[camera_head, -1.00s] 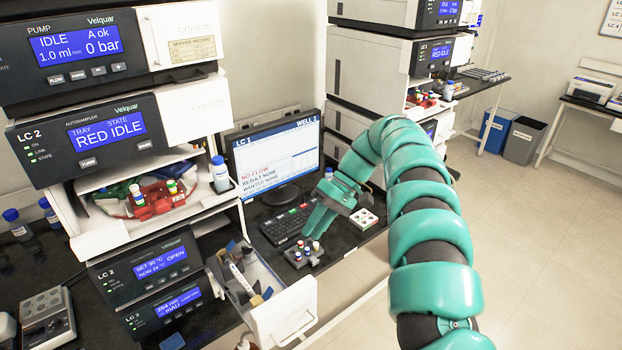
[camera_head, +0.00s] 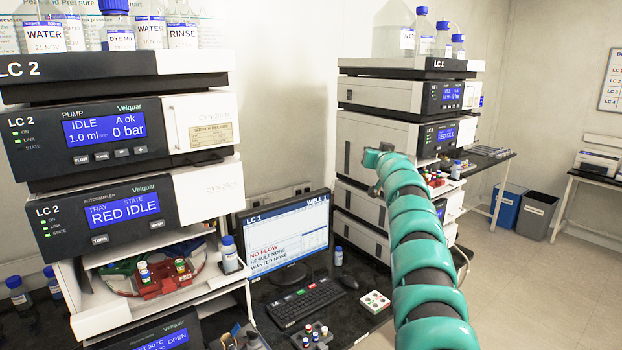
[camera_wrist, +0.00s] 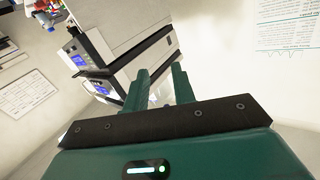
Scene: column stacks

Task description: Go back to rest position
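My gripper (camera_wrist: 160,72) shows in the wrist view with its two green fingers apart and nothing between them. It is tilted up, clear of any surface, with a white wall and a stack of instruments beyond it. In the head view my green segmented arm (camera_head: 420,250) rises at the right of the bench, its upper end in front of the far LC 1 stack. The gripper's fingers are hidden in that view.
The LC 2 stack (camera_head: 85,140) stands at the left, with a red tray (camera_head: 165,282) of vials. A monitor (camera_head: 285,235), keyboard (camera_head: 305,300), small vial rack (camera_head: 312,336) and white well block (camera_head: 374,302) are on the bench. Open floor (camera_head: 530,290) lies to the right.

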